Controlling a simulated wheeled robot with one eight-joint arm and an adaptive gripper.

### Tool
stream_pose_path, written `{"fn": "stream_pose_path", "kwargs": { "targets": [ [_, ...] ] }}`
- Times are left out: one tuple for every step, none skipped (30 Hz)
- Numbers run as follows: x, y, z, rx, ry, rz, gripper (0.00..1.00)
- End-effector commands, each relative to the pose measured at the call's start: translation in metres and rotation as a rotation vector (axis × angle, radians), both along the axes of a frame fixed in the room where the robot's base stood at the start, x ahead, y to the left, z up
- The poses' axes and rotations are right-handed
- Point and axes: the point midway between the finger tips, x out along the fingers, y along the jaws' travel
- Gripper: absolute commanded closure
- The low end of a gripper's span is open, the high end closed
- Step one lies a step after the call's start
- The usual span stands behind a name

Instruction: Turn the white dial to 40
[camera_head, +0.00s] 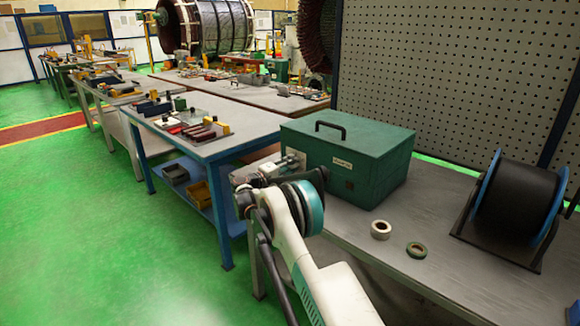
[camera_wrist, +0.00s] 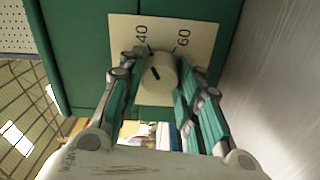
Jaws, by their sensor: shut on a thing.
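The white dial (camera_wrist: 159,74) sits on a cream plate (camera_wrist: 124,32) on the green box, marked 40 and 60 in the wrist view. A short dark line shows on the dial's face; I cannot tell exactly which mark it points to. My gripper (camera_wrist: 163,66) is shut on the dial, one finger on each side. In the head view the green box (camera_head: 345,150) stands on the bench. My arm reaches to its left side, and the dial is not clearly visible there.
A pegboard (camera_head: 450,70) rises behind. A blue-legged table (camera_head: 250,122) with tools stands at left.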

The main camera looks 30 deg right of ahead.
Motion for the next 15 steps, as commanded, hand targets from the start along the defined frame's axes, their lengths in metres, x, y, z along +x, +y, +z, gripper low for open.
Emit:
{"fn": "stream_pose_path", "kwargs": {
  "targets": [
    [-0.001, -0.0001, -0.0021, 0.003, 0.0, -0.003, 0.92],
    [-0.001, -0.0001, -0.0021, 0.003, 0.0, -0.003, 0.92],
    [-0.001, -0.0001, -0.0022, 0.004, 0.0, -0.003, 0.92],
    [-0.001, -0.0001, -0.0022, 0.004, 0.0, -0.003, 0.92],
    [-0.001, -0.0001, -0.0022, 0.004, 0.0, -0.003, 0.61],
    [-0.001, -0.0001, -0.0021, 0.003, 0.0, -0.003, 0.52],
    [-0.001, 0.0, -0.002, 0.002, 0.001, -0.003, 0.47],
    [-0.0009, -0.0001, -0.0018, 0.002, 0.001, -0.003, 0.47],
    [-0.0008, -0.0001, -0.0016, 0.002, 0.001, -0.003, 0.47],
    [-0.0007, 0.0, -0.0015, 0.002, 0.001, -0.002, 0.47],
    [-0.0006, 0.0, -0.0013, 0.002, 0.001, -0.002, 0.47],
    [-0.0007, 0.0, -0.0012, 0.001, 0.0, -0.002, 0.47],
    [-0.0006, 0.0, -0.0011, 0.001, 0.0, -0.002, 0.47],
    [-0.0005, 0.0, -0.001, 0.001, 0.0, -0.002, 0.47],
    [-0.0005, 0.0, -0.001, 0.001, 0.0, -0.002, 0.47]
  ]
}}
